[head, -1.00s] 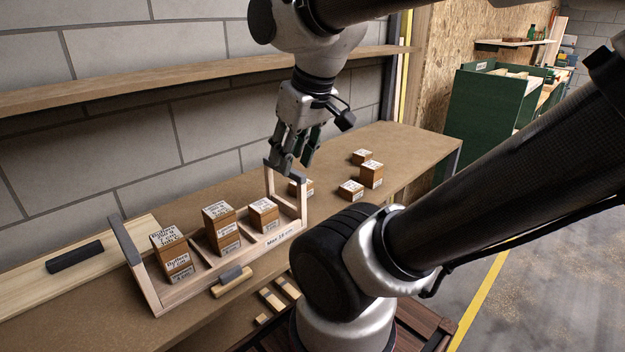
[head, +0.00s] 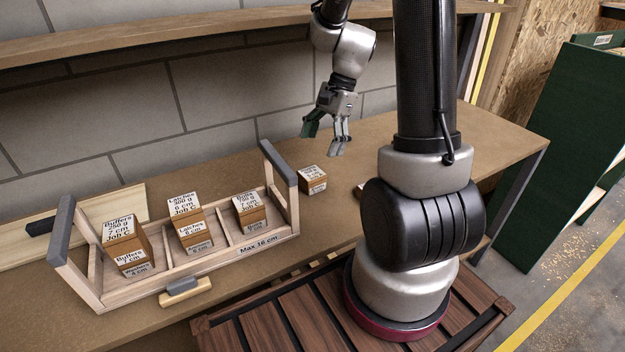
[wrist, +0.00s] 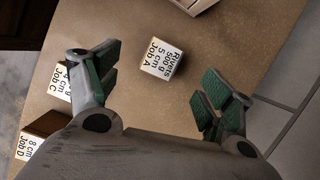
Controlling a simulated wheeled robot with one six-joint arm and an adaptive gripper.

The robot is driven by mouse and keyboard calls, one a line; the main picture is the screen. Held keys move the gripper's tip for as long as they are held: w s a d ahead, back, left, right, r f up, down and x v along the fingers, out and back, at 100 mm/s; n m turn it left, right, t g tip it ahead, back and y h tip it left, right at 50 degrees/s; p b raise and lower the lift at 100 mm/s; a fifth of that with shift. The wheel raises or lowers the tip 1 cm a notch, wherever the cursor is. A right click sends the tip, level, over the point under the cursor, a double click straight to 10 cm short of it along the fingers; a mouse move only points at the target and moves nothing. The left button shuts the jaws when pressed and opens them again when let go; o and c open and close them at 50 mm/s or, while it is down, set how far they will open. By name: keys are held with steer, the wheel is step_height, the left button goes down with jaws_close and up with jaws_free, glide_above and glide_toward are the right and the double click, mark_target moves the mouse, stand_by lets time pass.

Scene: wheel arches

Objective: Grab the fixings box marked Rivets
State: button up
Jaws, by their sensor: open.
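The Rivets box (wrist: 162,60) is a small brown box with a white top reading "Rivets 500 g 5 cm Job A" in the wrist view. It appears to be the box (head: 313,180) just right of the wooden tray in the head view, standing on the bench. My gripper (head: 326,137) is open and empty, above and behind that box. In the wrist view, my gripper (wrist: 160,84) has its fingers spread wide, with the box between them towards the top and not touched.
A wooden tray (head: 270,245) with upright ends holds several boxes in compartments. Two boxes, marked Job C (wrist: 62,80) and Job D (wrist: 38,135), lie near the left finger. My arm hides part of the bench. A shelf (head: 200,32) runs along the wall.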

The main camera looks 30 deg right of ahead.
mark_target(312, 172)
steer(key=f+m, duration=0.1)
steer(key=f, duration=0.1)
steer(key=w+f+m, duration=0.1)
steer(key=f, duration=0.1)
steer(key=shift+w+d+y, duration=0.1)
steer(key=shift+d+y, duration=0.05)
steer(key=shift+y, duration=0.15)
steer(key=x, duration=0.7)
steer(key=shift+f, duration=0.2)
steer(key=c, duration=1.5)
